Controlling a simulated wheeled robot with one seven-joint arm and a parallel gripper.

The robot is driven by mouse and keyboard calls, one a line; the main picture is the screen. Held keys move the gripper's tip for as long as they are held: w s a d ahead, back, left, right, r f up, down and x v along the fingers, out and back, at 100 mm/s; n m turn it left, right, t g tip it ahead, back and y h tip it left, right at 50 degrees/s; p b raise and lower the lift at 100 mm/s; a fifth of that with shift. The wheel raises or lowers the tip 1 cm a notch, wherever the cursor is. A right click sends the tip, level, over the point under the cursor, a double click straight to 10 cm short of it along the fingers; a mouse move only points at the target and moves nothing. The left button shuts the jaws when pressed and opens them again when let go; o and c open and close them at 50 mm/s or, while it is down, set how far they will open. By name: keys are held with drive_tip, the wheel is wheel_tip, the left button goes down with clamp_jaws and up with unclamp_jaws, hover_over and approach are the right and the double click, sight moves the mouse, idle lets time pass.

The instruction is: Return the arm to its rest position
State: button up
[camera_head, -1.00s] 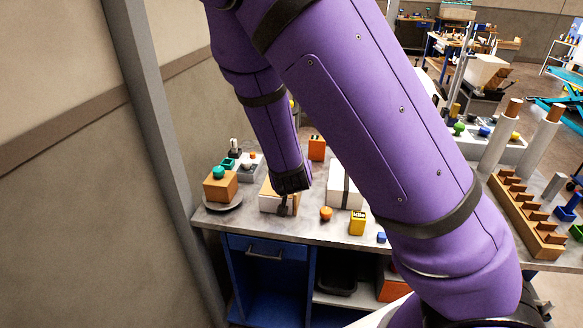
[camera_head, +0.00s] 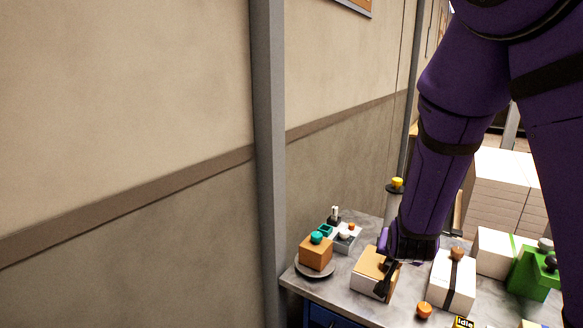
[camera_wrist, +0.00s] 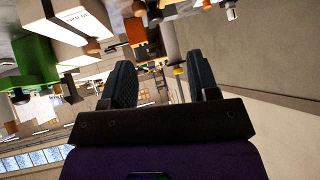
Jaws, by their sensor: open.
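My purple arm (camera_head: 440,150) comes down from the upper right of the head view.
An orange block with a teal knob (camera_head: 316,252) sits on a round plate to the left. A strapped white ream (camera_head: 452,280), an orange ball (camera_head: 424,309) and a green block (camera_head: 535,272) are to the right. A grey post (camera_head: 268,150) stands by the wall.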

drive_tip(key=s+r+n+g+y, duration=0.1)
drive_tip(key=s+r+y, duration=0.1)
drive_tip(key=s+r, duration=0.5)
drive_tip(key=s+r+n+g+y, duration=0.2)
drive_tip(key=s+r+y, duration=0.15)
drive_tip(key=r, duration=0.55)
drive_tip(key=s+d+r+n+h, duration=0.1)
drive_tip(key=s+r, duration=0.3)
drive_tip(key=s, duration=0.4)
drive_tip(key=s+d+r+n+h, duration=0.1)
drive_tip(key=s+d+r+h, duration=0.1)
drive_tip(key=s, duration=0.6)
drive_tip(key=shift+d+r+g, duration=0.3)
drive_tip(key=shift+d+r, duration=0.35)
drive_tip(key=shift+r, duration=0.2)
